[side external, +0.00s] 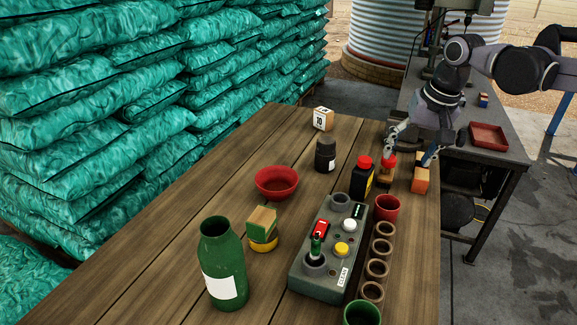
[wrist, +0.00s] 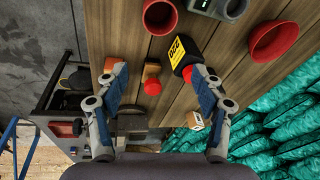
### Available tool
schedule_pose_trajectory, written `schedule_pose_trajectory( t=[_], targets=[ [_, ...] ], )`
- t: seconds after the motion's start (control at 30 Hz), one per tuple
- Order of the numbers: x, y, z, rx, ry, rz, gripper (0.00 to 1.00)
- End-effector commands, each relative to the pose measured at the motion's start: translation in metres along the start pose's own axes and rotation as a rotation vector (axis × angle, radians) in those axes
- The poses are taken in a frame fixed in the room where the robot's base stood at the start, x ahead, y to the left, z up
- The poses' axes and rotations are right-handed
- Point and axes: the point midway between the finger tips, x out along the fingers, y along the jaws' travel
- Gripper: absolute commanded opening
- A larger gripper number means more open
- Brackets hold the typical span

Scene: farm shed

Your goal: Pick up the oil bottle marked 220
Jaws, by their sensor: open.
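A black bottle (side external: 362,180) with a red cap and a yellow label stands on the wooden table. In the wrist view its label (wrist: 176,49) bears large dark characters that I cannot read for certain. A brown bottle (side external: 386,178) with a red cap stands just right of it. In the wrist view this brown bottle (wrist: 152,70) lies between my open fingers, and the black bottle is by the right finger. My gripper (side external: 410,155) is open and empty; it also shows in the wrist view (wrist: 158,72). One fingertip partly covers the brown bottle in the side view.
An orange block (side external: 420,181) stands close to the right fingertip. A dark jar (side external: 325,155), red cup (side external: 387,208), red bowl (side external: 277,184) and grey control box (side external: 318,278) are nearby. A numbered cube (side external: 323,119) stands farther back. Green bottle (side external: 222,265) is front left.

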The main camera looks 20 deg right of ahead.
Motion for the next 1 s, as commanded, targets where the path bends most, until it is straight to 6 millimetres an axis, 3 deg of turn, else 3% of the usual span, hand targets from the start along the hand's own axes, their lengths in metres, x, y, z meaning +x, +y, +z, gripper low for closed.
schedule_pose_trajectory(
  t=[0.2,0.4,0.77,1.0],
  targets=[
    [0.019,-0.034,-0.035,0.163,-0.087,0.067,0.68],
    [0.042,-0.056,-0.055,0.297,-0.148,0.135,0.68],
    [0.067,-0.067,-0.062,0.384,-0.182,0.184,0.68],
    [0.099,-0.062,-0.055,0.383,-0.181,0.183,0.68]
  ],
)
